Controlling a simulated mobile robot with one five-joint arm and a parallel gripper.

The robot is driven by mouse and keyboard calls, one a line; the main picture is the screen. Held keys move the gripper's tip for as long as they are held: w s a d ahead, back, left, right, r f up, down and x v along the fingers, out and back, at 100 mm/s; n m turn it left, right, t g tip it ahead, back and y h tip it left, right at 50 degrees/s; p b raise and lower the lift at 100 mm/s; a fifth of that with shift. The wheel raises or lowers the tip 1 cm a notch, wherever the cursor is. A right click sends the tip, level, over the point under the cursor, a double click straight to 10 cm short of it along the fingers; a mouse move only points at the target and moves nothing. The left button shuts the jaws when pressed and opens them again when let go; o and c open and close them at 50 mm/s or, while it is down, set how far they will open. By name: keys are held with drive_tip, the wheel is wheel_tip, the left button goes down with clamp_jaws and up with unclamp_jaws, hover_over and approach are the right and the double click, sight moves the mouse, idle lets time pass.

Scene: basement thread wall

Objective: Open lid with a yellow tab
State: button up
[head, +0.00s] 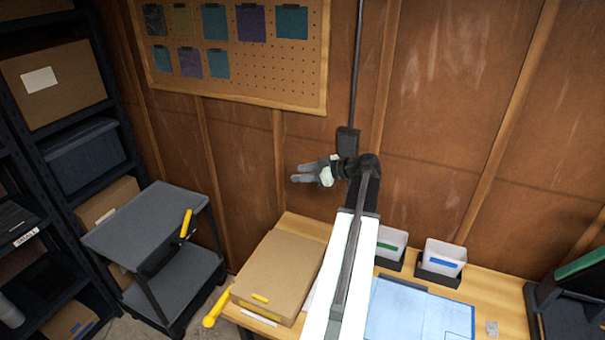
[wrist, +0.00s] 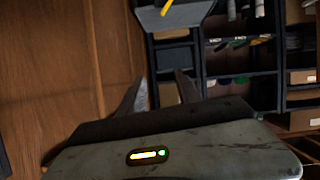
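A brown cardboard-coloured box with a flat lid (head: 283,270) sits on the wooden bench in the head view. A small yellow tab (head: 260,298) shows at its front edge. The lid looks shut and lies flat. My gripper (head: 302,172) is up in front of the wall, above and behind the box, pointing left and not touching it. In the wrist view its two fingers (wrist: 160,92) stand apart with nothing between them. My arm crosses in front of the bench beside the box's right side. The box is not recognisable in the wrist view.
A yellow handle (head: 215,307) sticks out left of the box. A grey cart (head: 145,226) and dark shelving (head: 105,90) stand at the left. Two small bins (head: 442,260) and a blue mat (head: 415,312) are on the bench. A pegboard (head: 270,70) hangs behind.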

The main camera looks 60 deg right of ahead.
drive_tip(key=p+v, duration=0.3)
drive_tip(key=v, duration=0.4)
drive_tip(key=shift+s+r, duration=0.15)
drive_tip(key=shift+s, duration=0.2)
